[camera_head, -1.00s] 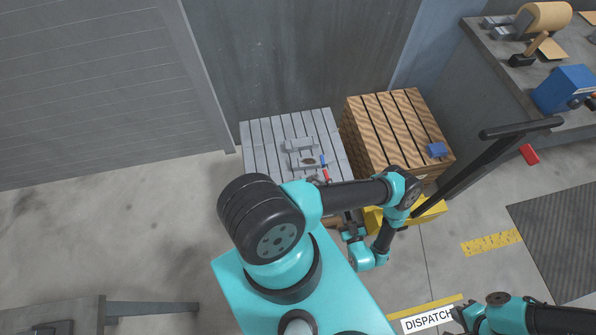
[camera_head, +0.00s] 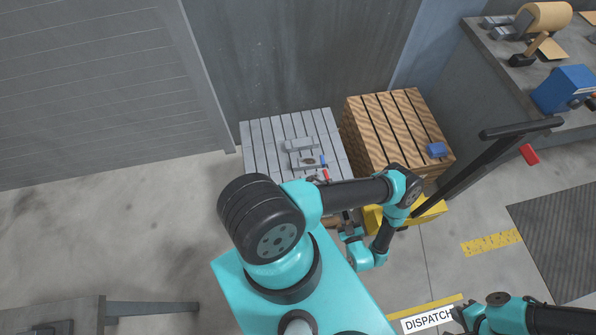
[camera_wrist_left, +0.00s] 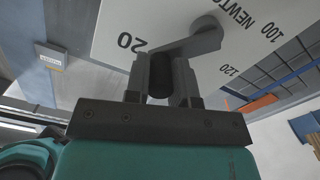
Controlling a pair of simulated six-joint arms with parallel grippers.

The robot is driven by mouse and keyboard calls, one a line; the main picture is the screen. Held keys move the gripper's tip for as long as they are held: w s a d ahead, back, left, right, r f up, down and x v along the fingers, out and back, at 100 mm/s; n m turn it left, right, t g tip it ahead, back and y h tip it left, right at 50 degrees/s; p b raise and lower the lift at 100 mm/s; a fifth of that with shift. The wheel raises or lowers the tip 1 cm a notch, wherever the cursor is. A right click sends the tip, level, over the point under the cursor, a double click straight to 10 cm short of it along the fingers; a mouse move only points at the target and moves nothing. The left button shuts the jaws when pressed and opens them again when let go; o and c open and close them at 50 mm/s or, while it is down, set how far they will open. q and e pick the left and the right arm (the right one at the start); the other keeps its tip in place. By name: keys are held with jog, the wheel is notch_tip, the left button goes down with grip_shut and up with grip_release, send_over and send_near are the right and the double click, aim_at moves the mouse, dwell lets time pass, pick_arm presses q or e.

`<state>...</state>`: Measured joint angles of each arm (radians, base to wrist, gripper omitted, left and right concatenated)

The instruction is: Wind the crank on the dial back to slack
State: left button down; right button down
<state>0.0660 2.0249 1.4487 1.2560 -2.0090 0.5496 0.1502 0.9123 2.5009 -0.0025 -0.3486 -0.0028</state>
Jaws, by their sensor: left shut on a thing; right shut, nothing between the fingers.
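My left gripper (camera_wrist_left: 160,82) is shut on the black handle (camera_wrist_left: 158,84) of the grey crank. In the left wrist view the crank arm (camera_wrist_left: 185,47) runs from its round hub (camera_wrist_left: 204,27) down to the handle between my fingers. Behind it is the white dial face (camera_wrist_left: 110,25), with NEWTON and the numbers 20, 100 and 120 visible; the rest is cut off. In the head view my left gripper (camera_head: 347,229) is small beneath my bent arm, and the dial cannot be made out there. My right gripper (camera_head: 461,317) is shut and empty at the bottom right.
A grey slatted pallet (camera_head: 262,135) carries grey metal parts. A wooden crate (camera_head: 385,115) with a blue item (camera_head: 436,149) on top stands beside it. A black post (camera_head: 480,165) rises right of the crate. A grey bench (camera_head: 500,60) is at upper right. The left floor is open.

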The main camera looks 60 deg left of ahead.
pick_arm(q)
jog(key=shift+s+r+n, duration=0.2)
jog(key=shift+r+n, duration=0.05)
jog(key=shift+n, duration=0.55)
jog(key=shift+s+a+r+n, duration=0.15)
jog(key=shift+s+n, duration=0.1)
jog(key=shift+n, duration=0.55)
jog(key=shift+s+r+n, duration=0.15)
jog(key=shift+s+n, duration=0.15)
jog(key=shift+n, duration=0.5)
jog(key=shift+s+a+n, duration=0.1)
jog(key=shift+s+n, duration=0.2)
jog(key=shift+n, duration=0.5)
jog(key=shift+s, duration=0.1)
